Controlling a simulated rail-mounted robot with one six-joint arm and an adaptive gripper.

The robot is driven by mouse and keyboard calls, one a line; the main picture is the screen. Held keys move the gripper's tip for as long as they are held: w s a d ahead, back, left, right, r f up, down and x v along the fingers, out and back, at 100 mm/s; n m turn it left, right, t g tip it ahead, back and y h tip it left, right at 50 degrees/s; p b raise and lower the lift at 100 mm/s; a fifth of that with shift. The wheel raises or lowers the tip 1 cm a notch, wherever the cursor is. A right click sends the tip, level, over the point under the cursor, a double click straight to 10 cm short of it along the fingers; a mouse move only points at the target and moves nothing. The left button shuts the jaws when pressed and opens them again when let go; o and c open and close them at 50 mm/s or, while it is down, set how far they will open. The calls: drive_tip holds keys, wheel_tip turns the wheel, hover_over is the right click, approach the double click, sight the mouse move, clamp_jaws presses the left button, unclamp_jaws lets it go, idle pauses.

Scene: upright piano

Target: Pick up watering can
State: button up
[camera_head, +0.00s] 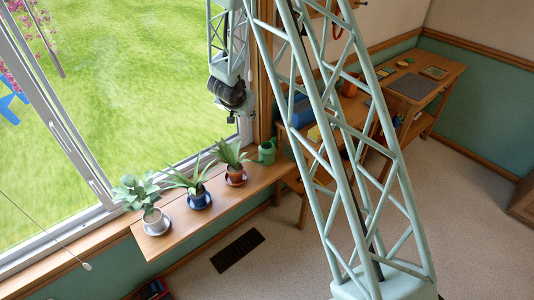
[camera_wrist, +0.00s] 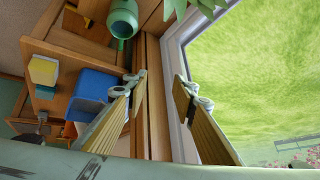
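The green watering can (camera_head: 267,152) stands at the far right end of the wooden window shelf (camera_head: 158,243), beside the window frame. In the wrist view the watering can (camera_wrist: 122,20) shows at the top, left of centre, partly cut off by the frame edge. My gripper (camera_wrist: 160,92) is open, its two fingers well apart with nothing between them. The watering can lies outside the gap, beyond the left finger. In the head view the dark wrist end of my arm hangs by the window, above and left of the can; the fingers are not clear there.
Three potted plants stand on the shelf: one in a white pot (camera_head: 153,220), one in a blue pot (camera_head: 200,199) and one in a terracotta pot (camera_head: 236,176), nearest the can. A wooden desk (camera_head: 440,75) is at the right. The window frame (camera_wrist: 170,60) runs close to the gripper.

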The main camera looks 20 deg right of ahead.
sight(274, 138)
drive_tip(key=d+f+h, duration=0.1)
drive_tip(key=d+f, duration=0.1)
drive_tip(key=f, duration=0.2)
drive_tip(key=s+d+f+m+g+h, duration=0.1)
drive_tip(key=d+f, duration=0.1)
drive_tip(key=f, duration=0.2)
drive_tip(key=d+f+p, duration=0.1)
drive_tip(key=d+f, duration=0.2)
drive_tip(key=f, duration=0.1)
drive_tip(key=shift+s+m+g+h, duration=0.25)
drive_tip(key=shift+m+g+h, duration=0.05)
drive_tip(key=shift+h, duration=0.1)
drive_tip(key=shift+s+d+f, duration=0.25)
drive_tip(key=shift+d+f, duration=0.1)
drive_tip(key=shift+f, duration=0.25)
drive_tip(key=b+x, duration=0.1)
drive_tip(key=x, duration=0.7)
drive_tip(key=shift+w+d+f+b, duration=0.1)
drive_tip(key=shift+d+f+b, duration=0.05)
drive_tip(key=shift+d+b, duration=0.15)
drive_tip(key=shift+b+x, duration=0.7)
drive_tip(key=shift+x, duration=1.9)
drive_tip(key=shift+d, duration=0.15)
drive_tip(key=shift+c, duration=0.5)
clamp_jaws()
